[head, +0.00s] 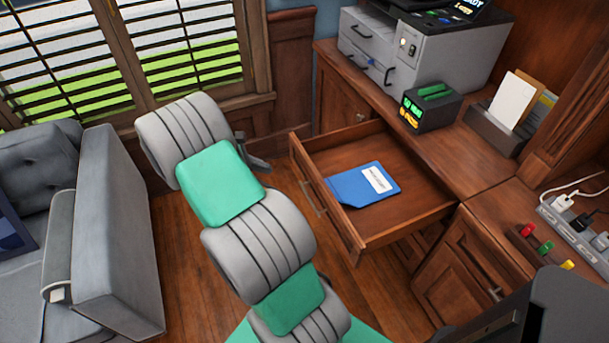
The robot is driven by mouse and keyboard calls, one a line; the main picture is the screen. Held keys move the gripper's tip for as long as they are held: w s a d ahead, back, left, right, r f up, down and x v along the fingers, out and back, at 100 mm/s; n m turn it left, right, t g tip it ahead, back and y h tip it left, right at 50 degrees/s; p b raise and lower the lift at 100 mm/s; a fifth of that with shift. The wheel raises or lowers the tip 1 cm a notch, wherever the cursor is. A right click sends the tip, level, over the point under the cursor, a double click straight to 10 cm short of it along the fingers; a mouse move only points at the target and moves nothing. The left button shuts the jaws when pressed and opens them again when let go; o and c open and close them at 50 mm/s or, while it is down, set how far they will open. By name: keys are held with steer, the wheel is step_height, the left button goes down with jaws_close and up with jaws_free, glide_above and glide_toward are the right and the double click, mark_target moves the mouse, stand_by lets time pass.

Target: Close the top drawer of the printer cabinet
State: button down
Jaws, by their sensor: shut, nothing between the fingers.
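The top drawer (326,158) of the wooden printer cabinet (343,103) is pulled far out. A blue folder (350,190) with a white label lies inside it. The drawer's front panel faces left and carries a metal handle (311,197). My gripper (262,165) is just left of the drawer's far front corner, mostly hidden behind my grey and green arm. Only a dark grey part of it shows. It appears shut and empty, and I cannot tell whether it touches the drawer front.
A grey printer (428,65) stands on the cabinet top, with a small dark device (432,108) and a paper holder (497,130) nearby. A grey sofa (118,220) is at left. A power strip (580,232) lies at right. Wooden floor (185,235) is clear between sofa and drawer.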

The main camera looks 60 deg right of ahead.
steer(key=x, duration=0.3)
glide_toward(313, 174)
steer(key=shift+n+g, duration=0.3)
steer(key=shift+n, duration=0.1)
steer(key=x, duration=0.3)
steer(key=f+x, duration=0.1)
steer(key=x, duration=0.1)
steer(key=shift+w+a, duration=0.2)
steer(key=shift+w, duration=0.1)
steer(key=shift+s+d+f, duration=0.1)
steer(key=shift+s+d, duration=0.15)
steer(key=shift+d, duration=0.2)
